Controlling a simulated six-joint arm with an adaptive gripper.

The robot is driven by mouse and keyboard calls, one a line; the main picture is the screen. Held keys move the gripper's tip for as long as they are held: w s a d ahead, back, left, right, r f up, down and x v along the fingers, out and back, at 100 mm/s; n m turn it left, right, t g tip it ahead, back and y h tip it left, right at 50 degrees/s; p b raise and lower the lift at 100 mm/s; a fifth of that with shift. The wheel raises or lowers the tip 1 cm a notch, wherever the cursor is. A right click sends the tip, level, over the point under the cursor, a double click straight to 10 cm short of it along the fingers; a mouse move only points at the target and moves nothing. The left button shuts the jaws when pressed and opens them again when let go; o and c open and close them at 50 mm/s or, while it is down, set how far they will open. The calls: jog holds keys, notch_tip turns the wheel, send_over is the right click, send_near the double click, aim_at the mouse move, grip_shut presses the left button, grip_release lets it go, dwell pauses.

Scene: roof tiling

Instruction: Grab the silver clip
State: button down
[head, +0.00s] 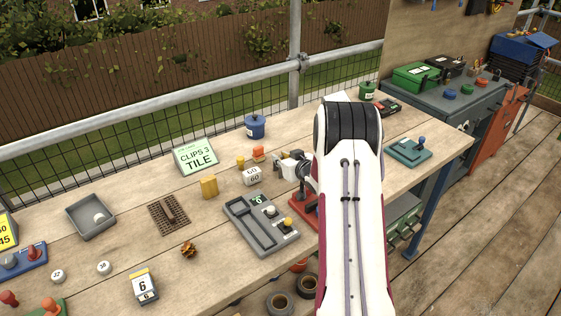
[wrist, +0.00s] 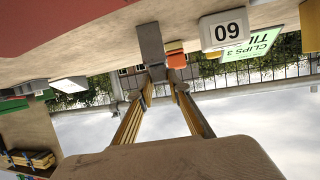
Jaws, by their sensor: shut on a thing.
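In the wrist view, my gripper (wrist: 161,80) reaches up the picture with its two fingers close together. A flat grey metal strip, which looks like the silver clip (wrist: 150,45), is at the fingertips and sticks out beyond them; the gripper is shut on it. The bench top is close to the strip; I cannot tell whether they touch. In the head view my white arm hides most of the gripper, and I cannot make out the clip there. A green sign (head: 197,157) reading "CLIPS 3 TILE" stands on the bench.
A white block marked 60 (head: 252,176), a yellow block (head: 209,186), a blue pot (head: 255,127) and a grey tray (head: 243,229) stand on the bench left of my arm. A red-based stand (head: 303,213) is close beside it. The bench front has free patches.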

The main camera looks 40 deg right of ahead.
jog(key=shift+r, duration=0.15)
notch_tip(320, 180, up, 10)
dwell(0.7)
